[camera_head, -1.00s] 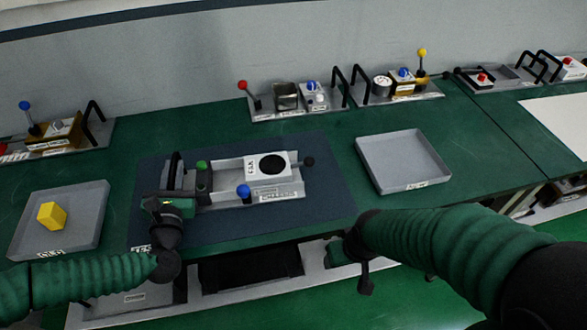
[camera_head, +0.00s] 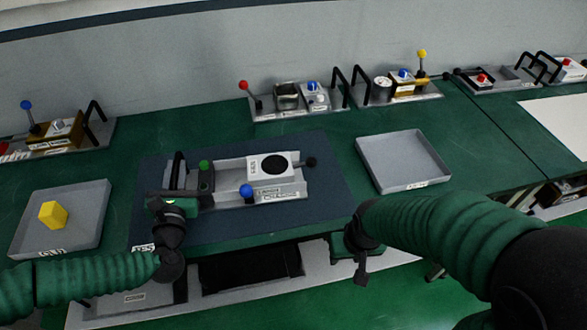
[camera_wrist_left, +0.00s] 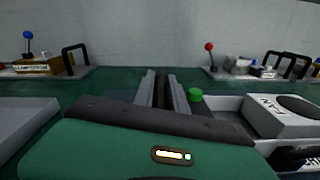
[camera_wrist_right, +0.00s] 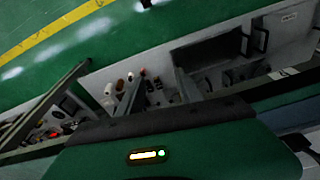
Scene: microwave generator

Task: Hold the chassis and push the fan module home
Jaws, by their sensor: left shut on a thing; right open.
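The grey chassis (camera_head: 229,175) lies on a dark blue mat in the head view. The white fan module (camera_head: 269,168) with a black round top sits in its right part, and a black knob (camera_head: 311,162) sticks out at its right end. A blue knob (camera_head: 246,190) and a green button (camera_head: 204,164) are on the chassis. My left gripper (camera_head: 178,184) is shut on the black handle at the chassis' left end; its fingers flank the handle in the left wrist view (camera_wrist_left: 162,92). My right gripper (camera_head: 342,245) is open and empty, off the table's front edge.
Several modules with levers and handles line the wall. Below the front edge is a shelf (camera_head: 310,279). The table between mat and right tray is clear.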

